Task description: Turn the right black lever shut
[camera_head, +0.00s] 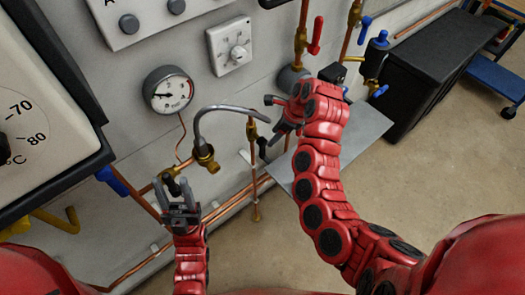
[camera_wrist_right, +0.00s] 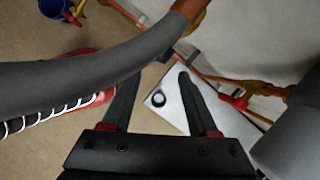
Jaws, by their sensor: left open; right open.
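A black lever (camera_head: 262,147) sits on the right brass valve (camera_head: 252,130), where the right end of the grey hose (camera_head: 222,108) joins. A second dark lever (camera_head: 173,187) is at the left valve, close to the tips of my left gripper (camera_head: 178,190). My left gripper is open and points up at the wall; I cannot tell if it touches that lever. My right gripper (camera_head: 271,117) is open just right of and above the right lever, its fingers pointing left. In the right wrist view my open right gripper (camera_wrist_right: 160,78) has nothing visible between its fingers; the lever cannot be made out there.
A gauge (camera_head: 168,90) and a dial box (camera_head: 230,46) are on the wall. A red lever (camera_head: 315,35) and blue levers (camera_head: 364,30) are on pipes above my right arm. A grey plate (camera_head: 365,130) lies below it, and a black box (camera_head: 425,70) stands at the right.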

